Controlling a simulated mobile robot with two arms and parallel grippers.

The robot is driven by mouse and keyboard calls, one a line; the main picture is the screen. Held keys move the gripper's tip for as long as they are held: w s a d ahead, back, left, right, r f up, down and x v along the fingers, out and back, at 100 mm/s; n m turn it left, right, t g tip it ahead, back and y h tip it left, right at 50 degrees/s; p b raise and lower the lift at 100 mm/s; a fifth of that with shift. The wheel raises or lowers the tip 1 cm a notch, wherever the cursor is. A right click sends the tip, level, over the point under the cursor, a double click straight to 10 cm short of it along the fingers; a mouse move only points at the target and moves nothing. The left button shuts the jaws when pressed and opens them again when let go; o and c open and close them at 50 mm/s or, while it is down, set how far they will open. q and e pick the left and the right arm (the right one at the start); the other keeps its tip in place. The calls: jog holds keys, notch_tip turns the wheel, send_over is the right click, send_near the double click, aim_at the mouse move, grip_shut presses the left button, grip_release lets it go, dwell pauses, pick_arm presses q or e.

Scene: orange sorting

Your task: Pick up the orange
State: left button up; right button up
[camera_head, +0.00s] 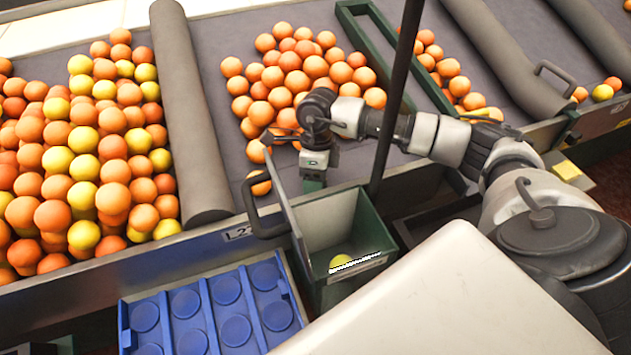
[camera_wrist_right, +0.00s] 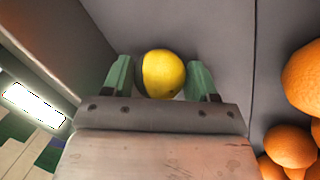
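My right gripper (camera_head: 313,182) points down at the front edge of the grey sorting deck, just behind a green bin (camera_head: 372,232). In the right wrist view its two green fingers (camera_wrist_right: 161,80) stand on either side of a yellow fruit (camera_wrist_right: 163,74). A narrow gap shows at the left finger; the right finger is very close to the fruit. The gripper looks open around it. In the head view that fruit is hidden by the gripper. Loose oranges (camera_head: 292,62) lie behind the gripper, and some show in the right wrist view (camera_wrist_right: 290,145). My left gripper is not in view.
A grey flap with a handle (camera_head: 291,222) stands close left of the gripper. A grey roller (camera_head: 188,110) separates a dense orange and yellow pile (camera_head: 113,145). A blue tray (camera_head: 208,310) is at the front.

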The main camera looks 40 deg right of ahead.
jog(key=c, duration=0.5)
jog(key=shift+r, duration=0.1)
jog(key=v, duration=0.3)
jog(key=s+a+v, duration=0.1)
jog(key=v, duration=0.5)
jog(key=shift+s+a+r, duration=0.2)
jog(key=shift+r, duration=0.35)
